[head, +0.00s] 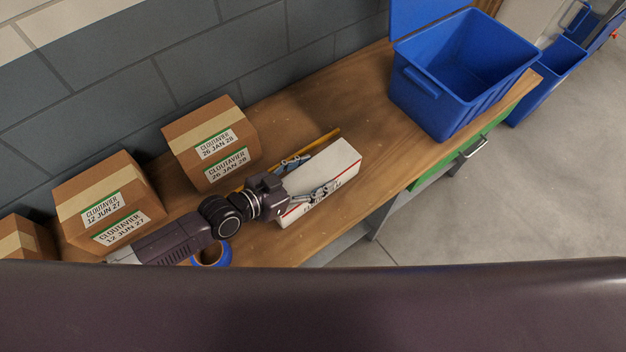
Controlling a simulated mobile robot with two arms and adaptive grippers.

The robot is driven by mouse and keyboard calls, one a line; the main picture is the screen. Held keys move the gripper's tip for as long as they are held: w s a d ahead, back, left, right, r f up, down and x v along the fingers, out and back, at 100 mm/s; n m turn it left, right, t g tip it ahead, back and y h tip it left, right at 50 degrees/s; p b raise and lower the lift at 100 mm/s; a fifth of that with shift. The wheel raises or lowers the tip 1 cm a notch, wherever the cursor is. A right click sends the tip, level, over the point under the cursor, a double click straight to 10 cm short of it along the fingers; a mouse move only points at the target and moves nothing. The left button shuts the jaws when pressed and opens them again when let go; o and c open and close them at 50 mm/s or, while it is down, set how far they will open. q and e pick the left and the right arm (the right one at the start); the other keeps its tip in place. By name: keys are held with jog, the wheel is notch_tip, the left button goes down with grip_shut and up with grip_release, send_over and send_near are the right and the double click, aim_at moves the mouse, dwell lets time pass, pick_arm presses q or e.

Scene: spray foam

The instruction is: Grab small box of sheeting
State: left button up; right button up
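The small box of sheeting looks to be the white box (343,164) with red edging and dark print, lying on the wooden workbench. My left gripper (312,174) reaches in from the left at the box's near-left end. Its fingers are spread apart: one is along the box's back-left side, the other overlaps the box's top and front. I cannot tell whether either finger touches the box. The gripper hides part of the box's left end. My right gripper is not in view.
Cardboard boxes (200,126) stand along the wall at left. A yellow stick-like item (325,137) lies behind the white box. A blue tape roll (222,260) is below my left arm. A blue bin (430,103) stands on the bench's right end, with bare wood between.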

pick_arm(q)
jog(key=c, duration=1)
jog(key=shift+r, duration=0.15)
jog(key=shift+c, duration=0.7)
